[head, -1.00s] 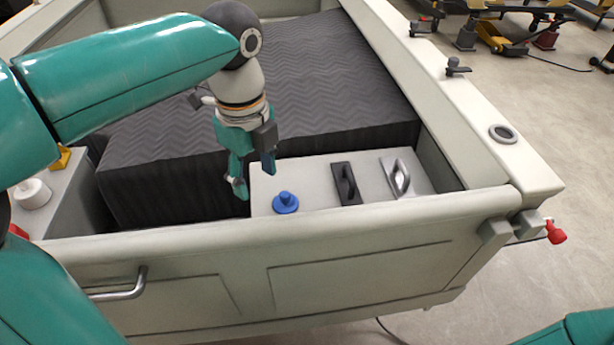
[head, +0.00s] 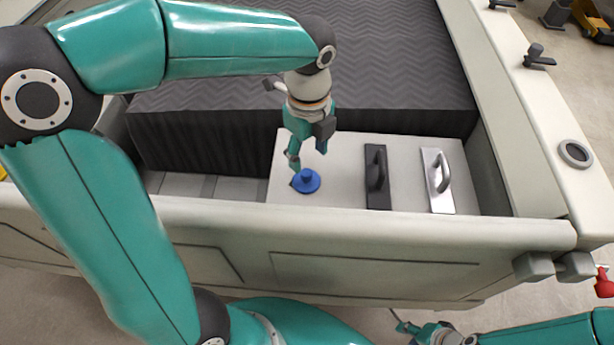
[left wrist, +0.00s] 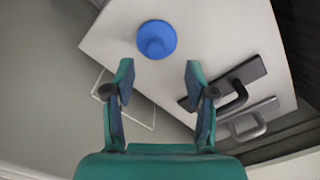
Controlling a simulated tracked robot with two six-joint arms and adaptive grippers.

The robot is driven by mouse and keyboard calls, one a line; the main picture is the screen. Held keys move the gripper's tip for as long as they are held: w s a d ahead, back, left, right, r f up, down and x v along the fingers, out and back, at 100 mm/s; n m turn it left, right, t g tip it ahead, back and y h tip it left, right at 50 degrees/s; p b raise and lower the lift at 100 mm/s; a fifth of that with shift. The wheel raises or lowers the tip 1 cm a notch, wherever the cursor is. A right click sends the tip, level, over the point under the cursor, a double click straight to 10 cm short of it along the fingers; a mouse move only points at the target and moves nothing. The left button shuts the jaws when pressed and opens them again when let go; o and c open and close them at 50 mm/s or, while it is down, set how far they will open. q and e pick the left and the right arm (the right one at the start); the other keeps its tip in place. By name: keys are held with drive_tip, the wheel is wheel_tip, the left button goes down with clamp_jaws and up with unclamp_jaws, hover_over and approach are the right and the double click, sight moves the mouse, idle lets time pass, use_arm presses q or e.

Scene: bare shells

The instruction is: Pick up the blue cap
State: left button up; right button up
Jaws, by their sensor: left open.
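The blue cap (head: 306,181) has a round base with a narrower top and sits on a pale panel (head: 340,150) inside the bed, near its front left edge. It also shows in the left wrist view (left wrist: 156,39), just beyond the fingers and between their lines. My left gripper (head: 308,160) is open and empty, pointing down just above and behind the cap. I cannot tell in the head view whether a finger touches it. My right gripper (head: 436,334) is low at the bottom edge, outside the bed, and its jaws are too small to read.
A black handle (head: 377,178) and a silver handle (head: 438,180) stand on the panel right of the cap. A dark ribbed block (head: 400,70) rises behind it. The bed's front wall (head: 420,228) runs close in front. The right rim carries a ring (head: 575,154).

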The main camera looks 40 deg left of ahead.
sight(306, 172)
use_arm(q)
drive_tip(key=shift+s+a+f+p, duration=0.1)
drive_tip(key=shift+s+f+p, duration=0.1)
drive_tip(key=shift+f, duration=1.45)
drive_tip(key=shift+s+f+p, duration=0.1)
drive_tip(key=shift+f+p, duration=0.05)
drive_tip(key=shift+f, duration=1.45)
drive_tip(key=c, duration=1.1)
